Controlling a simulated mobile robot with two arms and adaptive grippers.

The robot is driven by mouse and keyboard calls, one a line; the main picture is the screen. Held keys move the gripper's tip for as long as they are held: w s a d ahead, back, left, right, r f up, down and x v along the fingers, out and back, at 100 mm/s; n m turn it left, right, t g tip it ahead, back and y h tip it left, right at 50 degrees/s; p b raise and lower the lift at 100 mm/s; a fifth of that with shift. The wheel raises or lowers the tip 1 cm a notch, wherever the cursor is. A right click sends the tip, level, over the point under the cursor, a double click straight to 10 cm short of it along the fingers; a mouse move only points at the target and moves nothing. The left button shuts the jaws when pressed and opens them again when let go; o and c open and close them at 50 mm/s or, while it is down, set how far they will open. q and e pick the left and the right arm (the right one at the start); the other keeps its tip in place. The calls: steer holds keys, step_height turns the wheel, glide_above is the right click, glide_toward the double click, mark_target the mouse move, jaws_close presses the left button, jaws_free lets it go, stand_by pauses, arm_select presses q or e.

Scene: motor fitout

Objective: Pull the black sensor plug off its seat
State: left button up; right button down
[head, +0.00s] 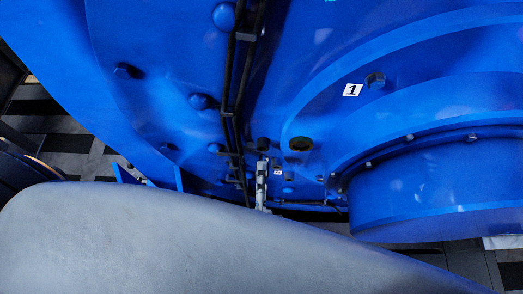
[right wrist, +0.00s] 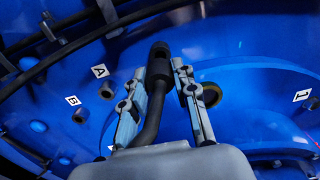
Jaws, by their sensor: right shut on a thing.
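The black sensor plug (right wrist: 159,50) is a dark cylinder with a thick black cable running down toward my wrist in the right wrist view. In the head view a small dark cap, likely the same plug (head: 263,143), shows against the blue motor housing (head: 170,60). My right gripper (right wrist: 160,72) has a finger on each side of the plug and is shut on it. It also shows small and edge-on in the head view (head: 261,178). Whether the plug touches its seat cannot be told, as its far end is hidden. My left gripper is not in view.
A brass-rimmed hole (right wrist: 210,94) lies right of the fingers. Labels A (right wrist: 99,71), B (right wrist: 73,100) and 1 (right wrist: 302,95) mark the housing. Black cables (head: 228,90) run along it, with bolts (head: 199,101) around. My grey arm link fills the head view's lower part.

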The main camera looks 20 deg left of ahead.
steer(key=shift+v, duration=1.15)
steer(key=shift+s, duration=0.1)
